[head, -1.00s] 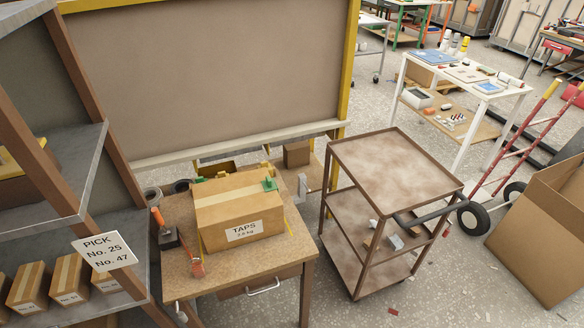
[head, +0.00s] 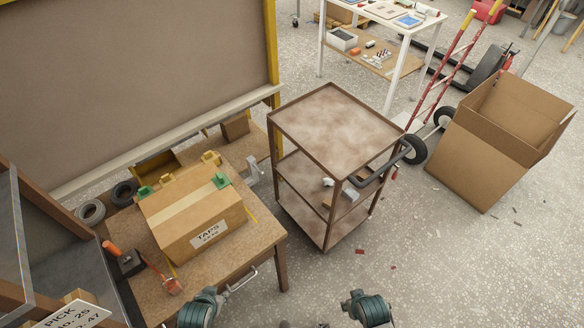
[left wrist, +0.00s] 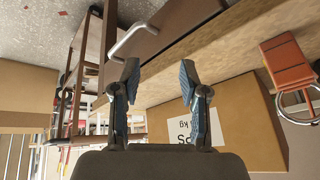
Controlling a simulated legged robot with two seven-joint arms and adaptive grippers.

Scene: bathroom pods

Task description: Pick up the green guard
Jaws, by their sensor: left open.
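A small green guard (head: 221,180) sits on the top right edge of the cardboard box (head: 190,232) labelled TAPS. Another green piece (head: 145,192) is at the box's far left corner. The box stands on a wooden workbench (head: 262,238). In the left wrist view my left gripper (left wrist: 158,84) has its two blue fingers spread apart with nothing between them. The box (left wrist: 240,125) lies beyond and right of the fingers; no green guard is visible there. In the head view my left gripper (head: 203,306) is low, in front of the bench. My right gripper (head: 368,308) is low right, its jaws unclear.
Yellow pieces (head: 211,158) sit by the box's back edge. An orange-handled tool (head: 112,248) and a red-orange item (head: 172,286) lie left of the box. A brown trolley (head: 335,118) stands right of the bench. Open floor (head: 440,265) lies at the right.

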